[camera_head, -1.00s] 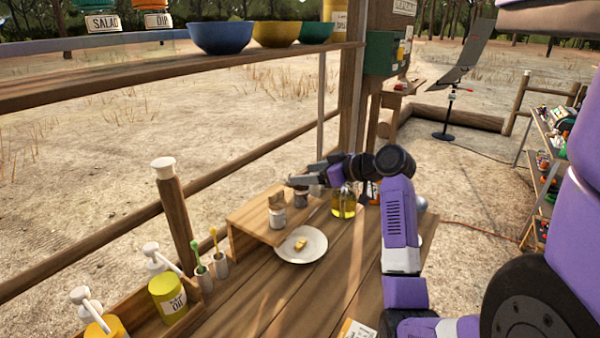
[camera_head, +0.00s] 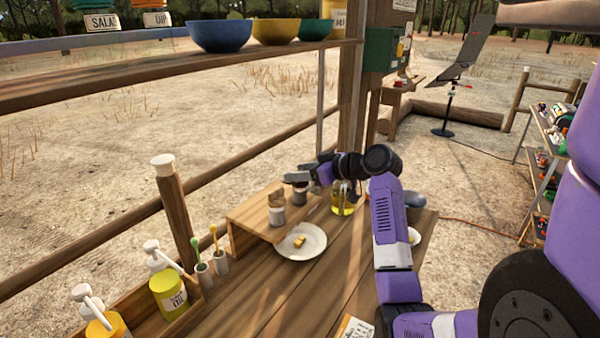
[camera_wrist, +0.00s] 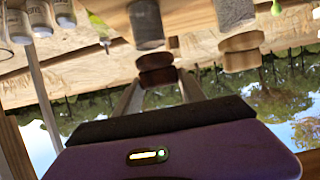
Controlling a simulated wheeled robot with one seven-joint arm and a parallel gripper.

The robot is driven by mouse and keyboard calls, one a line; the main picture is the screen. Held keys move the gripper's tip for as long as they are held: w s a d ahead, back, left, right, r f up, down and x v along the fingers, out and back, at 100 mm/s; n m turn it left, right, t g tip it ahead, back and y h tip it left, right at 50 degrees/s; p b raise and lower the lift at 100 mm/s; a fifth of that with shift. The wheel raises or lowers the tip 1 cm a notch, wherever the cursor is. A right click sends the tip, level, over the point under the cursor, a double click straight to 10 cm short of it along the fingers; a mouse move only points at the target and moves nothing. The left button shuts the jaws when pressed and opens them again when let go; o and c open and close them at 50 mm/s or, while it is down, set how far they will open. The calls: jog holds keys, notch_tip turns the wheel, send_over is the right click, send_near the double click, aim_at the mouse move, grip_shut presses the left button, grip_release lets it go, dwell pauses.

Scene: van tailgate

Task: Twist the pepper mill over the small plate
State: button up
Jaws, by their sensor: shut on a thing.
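The pepper mill (camera_head: 300,196) has a dark grey body and a dark wooden top. It stands on a low wooden riser (camera_head: 247,213), behind the small plate. My gripper (camera_head: 292,181) is at its top. In the wrist view, the two fingers (camera_wrist: 155,84) are shut on the mill's dark wooden knob, with its grey body (camera_wrist: 147,25) beyond. The small white plate (camera_head: 316,247) lies on the table in front of the riser, with a yellow piece of food (camera_head: 299,241) on it. The mill is not over the plate.
A similar mill with a lighter wooden top (camera_head: 277,208) stands close on the left. A bottle of yellow liquid (camera_head: 343,200) is right of the gripper. Cups with brushes (camera_head: 220,262) and pump bottles (camera_head: 168,288) line the left.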

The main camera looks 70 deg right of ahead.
jog(key=shift+h, duration=0.3)
jog(key=shift+a+r+m+g+h+p, duration=0.1)
jog(key=shift+m+g+h+p, duration=0.3)
jog(key=shift+m+h+p, duration=0.5)
jog(key=m+g+h+p, duration=0.2)
jog(key=m+h, duration=0.1)
jog(key=shift+w+r+m, duration=0.1)
jog(key=shift+m, duration=0.3)
jog(key=m+g+h+p, duration=0.1)
jog(key=m+g+h, duration=0.2)
jog(key=shift+w, duration=0.1)
jog(key=m+g, duration=0.1)
jog(key=m+g+h+b, duration=0.1)
jog(key=m+g, duration=0.1)
jog(key=shift+f, duration=0.3)
jog(key=m+g+h+b, duration=0.1)
jog(key=m+g+b, duration=0.2)
jog(key=g, duration=0.1)
jog(key=shift+f+m+b, duration=0.15)
jog(key=shift+m+b, duration=0.25)
jog(key=m+g+y+b, duration=0.1)
jog(key=m+g+b, duration=0.3)
jog(key=g, duration=0.1)
jog(key=shift+s+r+b, duration=0.2)
jog(key=shift+b, duration=0.15)
